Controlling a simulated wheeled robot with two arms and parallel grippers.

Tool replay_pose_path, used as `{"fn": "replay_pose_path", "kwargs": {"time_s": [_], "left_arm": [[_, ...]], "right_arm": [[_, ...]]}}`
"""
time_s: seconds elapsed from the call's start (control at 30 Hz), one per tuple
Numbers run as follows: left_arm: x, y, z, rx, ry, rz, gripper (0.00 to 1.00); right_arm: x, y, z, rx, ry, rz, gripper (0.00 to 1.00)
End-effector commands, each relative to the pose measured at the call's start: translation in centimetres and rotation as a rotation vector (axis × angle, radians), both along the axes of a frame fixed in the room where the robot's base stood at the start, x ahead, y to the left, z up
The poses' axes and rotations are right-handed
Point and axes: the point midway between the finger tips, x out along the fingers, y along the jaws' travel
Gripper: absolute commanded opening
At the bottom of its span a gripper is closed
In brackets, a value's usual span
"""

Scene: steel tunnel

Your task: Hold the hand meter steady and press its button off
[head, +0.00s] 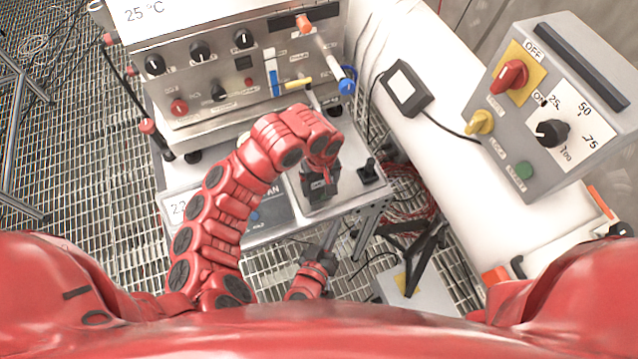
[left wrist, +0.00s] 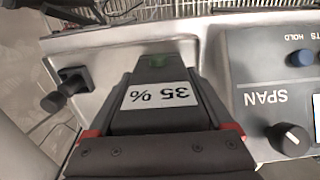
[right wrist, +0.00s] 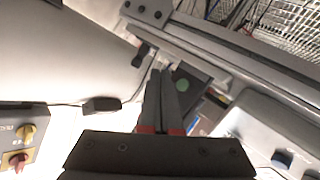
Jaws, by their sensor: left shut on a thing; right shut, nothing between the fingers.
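My left gripper (head: 320,188) is shut on the meter, a finger along each side, over the steel cart. My right gripper is shut and empty, below the left one in the head view. The left wrist view shows no finger on the button.
A SPAN panel with a black knob (left wrist: 289,139) is beside the meter. A small black clamp-like part (head: 369,171) is on the cart's right corner. A steel instrument (head: 225,75) stands behind. A grey switch box (head: 550,100) and black adapter (head: 403,88) are at right.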

Motion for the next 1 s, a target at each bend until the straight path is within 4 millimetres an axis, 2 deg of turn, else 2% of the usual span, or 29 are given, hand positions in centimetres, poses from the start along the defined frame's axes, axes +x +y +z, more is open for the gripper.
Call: {"fn": "replay_pose_path", "kwargs": {"time_s": [0.2, 0.4, 1.0], "left_arm": [[0.0, 0.0, 0.0, 0.001, 0.000, 0.000, 0.18], [0.0, 0.0, 0.0, 0.001, 0.000, 0.000, 0.18], [0.0, 0.0, 0.0, 0.001, 0.000, 0.000, 0.18]], "right_arm": [[3.1, 1.2, 0.0, 0.000, 0.000, -0.002, 0.00], [4.7, 1.9, 0.0, -0.002, 0.000, 0.002, 0.00], [5.1, 2.1, -0.1, -0.001, 0.002, 0.003, 0.00]]}}
